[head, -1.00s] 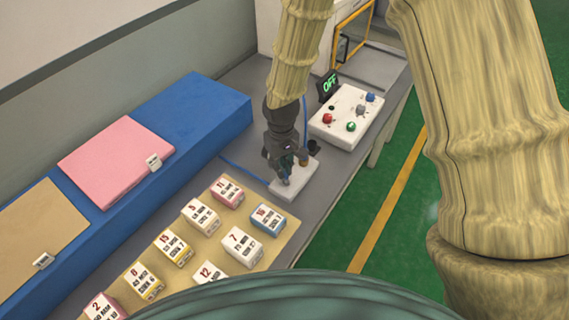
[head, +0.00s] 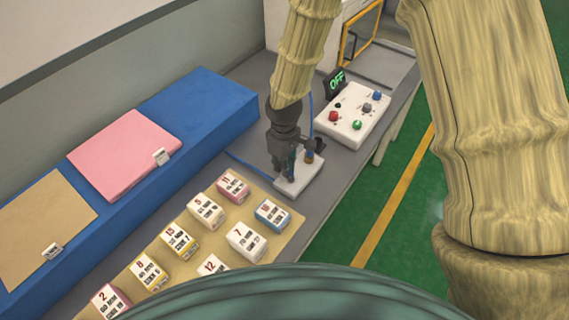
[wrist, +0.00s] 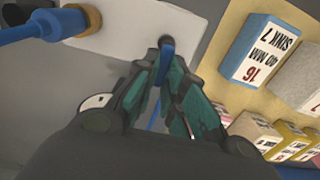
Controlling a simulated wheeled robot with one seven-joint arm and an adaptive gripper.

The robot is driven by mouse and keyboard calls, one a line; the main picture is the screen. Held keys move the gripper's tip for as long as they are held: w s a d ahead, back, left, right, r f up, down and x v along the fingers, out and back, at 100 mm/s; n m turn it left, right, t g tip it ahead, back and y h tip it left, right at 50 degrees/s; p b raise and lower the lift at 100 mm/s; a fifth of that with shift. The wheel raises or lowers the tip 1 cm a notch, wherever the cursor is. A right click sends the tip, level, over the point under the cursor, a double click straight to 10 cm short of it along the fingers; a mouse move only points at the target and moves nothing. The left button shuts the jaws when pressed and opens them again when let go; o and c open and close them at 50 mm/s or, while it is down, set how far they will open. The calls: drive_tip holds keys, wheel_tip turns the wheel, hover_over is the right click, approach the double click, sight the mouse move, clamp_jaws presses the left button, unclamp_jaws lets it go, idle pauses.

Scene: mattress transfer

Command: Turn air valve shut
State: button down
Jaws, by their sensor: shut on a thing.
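A white valve block (head: 308,180) lies on the grey bench; it also shows at the top of the wrist view (wrist: 125,25). It has a brass fitting (head: 309,158) with a blue hose, which is large at the upper left of the wrist view (wrist: 30,30). My gripper (head: 286,174) points down over the block's left part. In the wrist view my gripper (wrist: 165,55) has its green-padded fingers closed on a narrow blue valve handle (wrist: 164,66). The fingers hide much of the handle, so its exact angle is hard to tell.
A tan board (head: 283,240) with several labelled blocks lies in front. A blue slab with pink (head: 122,152) and tan (head: 45,225) pads is left.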

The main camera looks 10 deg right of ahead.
drive_tip(key=c, duration=1.5)
unclamp_jaws()
drive_tip(key=shift+r, duration=0.1)
wheel_tip(320, 180, up, 12)
